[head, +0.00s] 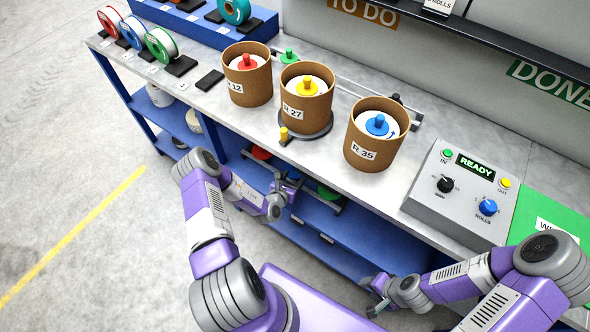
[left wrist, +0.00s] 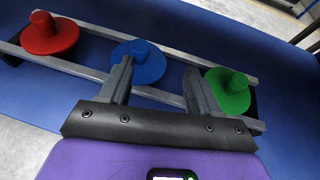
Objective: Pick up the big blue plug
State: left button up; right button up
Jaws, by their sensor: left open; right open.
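The big blue plug (left wrist: 146,58) sits on a two-rail rack (left wrist: 62,66), between a big red plug (left wrist: 48,34) and a big green plug (left wrist: 229,90), in the left wrist view. My left gripper (left wrist: 158,75) is open, its two fingers pointing towards the blue plug, with the left finger overlapping its near edge in the picture. I cannot tell whether they touch. In the head view my left gripper (head: 290,188) is at the lower blue shelf and largely hides the blue plug. My right gripper (head: 375,296) is open and empty near the bench's lower front.
On the bench top stand three brown drums, R 12 (head: 248,88), R 27 (head: 306,115) and R 35 (head: 372,155), with small red, yellow and blue plugs inside. A control box (head: 460,195) reads READY. The bench top's edge overhangs the lower shelf (head: 310,208).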

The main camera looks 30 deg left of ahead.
aim_at(294, 168)
pick_arm(q)
jog(key=shift+n+y, duration=0.5)
jog(key=shift+y, duration=0.2)
jog(key=w+a+f+b, duration=0.1)
jog(key=w, duration=0.1)
jog(key=w+a+f+b, duration=0.1)
jog(key=w, duration=0.1)
jog(key=w+a+f+b, duration=0.1)
jog(key=w, duration=0.1)
jog(key=shift+w+a+f+b, duration=0.2)
jog(key=shift+w+f+b, duration=0.05)
jog(key=shift+f+b, duration=0.1)
jog(key=c, duration=1.1)
jog(key=shift+r, duration=0.2)
jog(key=shift+c, duration=0.2)
